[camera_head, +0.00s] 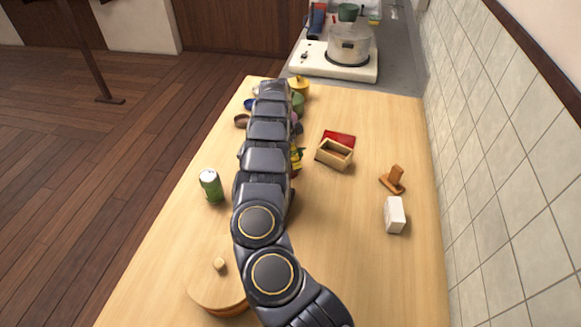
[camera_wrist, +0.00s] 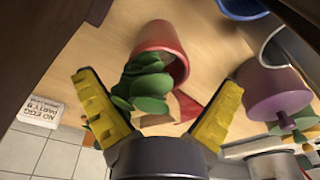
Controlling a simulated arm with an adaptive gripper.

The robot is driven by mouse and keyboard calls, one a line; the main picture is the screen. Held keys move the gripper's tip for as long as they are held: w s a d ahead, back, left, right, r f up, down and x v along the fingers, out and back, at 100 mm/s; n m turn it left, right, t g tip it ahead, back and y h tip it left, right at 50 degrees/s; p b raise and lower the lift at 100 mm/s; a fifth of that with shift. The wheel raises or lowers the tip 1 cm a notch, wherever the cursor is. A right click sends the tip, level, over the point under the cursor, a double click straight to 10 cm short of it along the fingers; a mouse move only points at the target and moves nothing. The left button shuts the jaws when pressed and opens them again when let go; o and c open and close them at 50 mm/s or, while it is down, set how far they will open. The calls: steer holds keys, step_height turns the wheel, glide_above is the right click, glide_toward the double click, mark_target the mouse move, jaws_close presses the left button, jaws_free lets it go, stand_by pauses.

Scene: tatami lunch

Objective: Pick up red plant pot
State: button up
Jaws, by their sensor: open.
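The red plant pot (camera_wrist: 172,42) shows in the wrist view at the upper middle, with a green leafy plant (camera_wrist: 148,86) in it. The plant lies in the picture between the two yellow fingers of my gripper (camera_wrist: 160,84), with the pot beyond it. I cannot tell how far the pot is from the fingertips.
A purple pot (camera_wrist: 272,97) is close right of the gripper. A blue bowl (camera_wrist: 243,7) is beyond. On the table (camera_head: 335,235) are a wooden box (camera_head: 334,155), green can (camera_head: 210,186), white block (camera_head: 395,214) and round lidded container (camera_head: 208,287). The right-front table is clear.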

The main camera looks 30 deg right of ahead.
steer(key=f, duration=0.3)
steer(key=shift+s+d+f, duration=0.1)
steer(key=shift+d+f, duration=0.15)
steer(key=shift+f, duration=0.05)
steer(key=c, duration=1.2)
